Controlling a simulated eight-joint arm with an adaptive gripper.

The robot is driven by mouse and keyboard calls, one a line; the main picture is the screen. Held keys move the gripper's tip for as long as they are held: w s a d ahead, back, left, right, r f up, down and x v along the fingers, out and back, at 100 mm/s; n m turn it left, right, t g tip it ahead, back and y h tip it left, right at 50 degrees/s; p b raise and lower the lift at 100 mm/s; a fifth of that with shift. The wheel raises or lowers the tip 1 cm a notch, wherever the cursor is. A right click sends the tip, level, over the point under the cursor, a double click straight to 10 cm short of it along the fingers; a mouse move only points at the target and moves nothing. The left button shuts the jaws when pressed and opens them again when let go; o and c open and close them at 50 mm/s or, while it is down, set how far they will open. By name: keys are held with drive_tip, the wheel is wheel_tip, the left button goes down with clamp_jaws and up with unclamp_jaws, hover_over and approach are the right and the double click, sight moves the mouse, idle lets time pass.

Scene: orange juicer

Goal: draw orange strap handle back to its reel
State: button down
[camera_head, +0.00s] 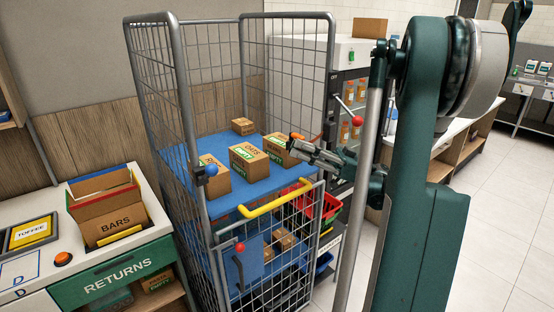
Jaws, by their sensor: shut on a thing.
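My gripper (300,147) is at the right side of the wire roll cage (176,85), above the blue upper shelf (240,192) and beside the right-hand carton. It is shut on a small orange piece (297,136), which appears to be the strap handle; the fingers hide most of it. A short orange strip, perhaps strap, shows just right of it near the cage's right post. A dark fitting with a blue knob (211,170) is on the cage's left front post. I cannot tell for sure which part is the reel.
Several cartons, including an OATS carton (248,160), stand on the blue shelf. A yellow bar (275,198) tops the lower cage gate, which has a red-knobbed lever (240,248). A returns counter (112,268) is left; open floor (480,220) lies right.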

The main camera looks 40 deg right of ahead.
drive_tip(key=d, duration=0.8)
drive_tip(key=shift+d, duration=0.4)
drive_tip(key=c, duration=2.9)
unclamp_jaws()
drive_tip(key=shift+o, duration=0.2)
drive_tip(key=shift+a, duration=0.2)
drive_tip(key=a+p, duration=0.1)
drive_tip(key=a, duration=2.9)
drive_tip(key=shift+a+p, duration=0.35)
drive_tip(key=shift+d+f, duration=0.1)
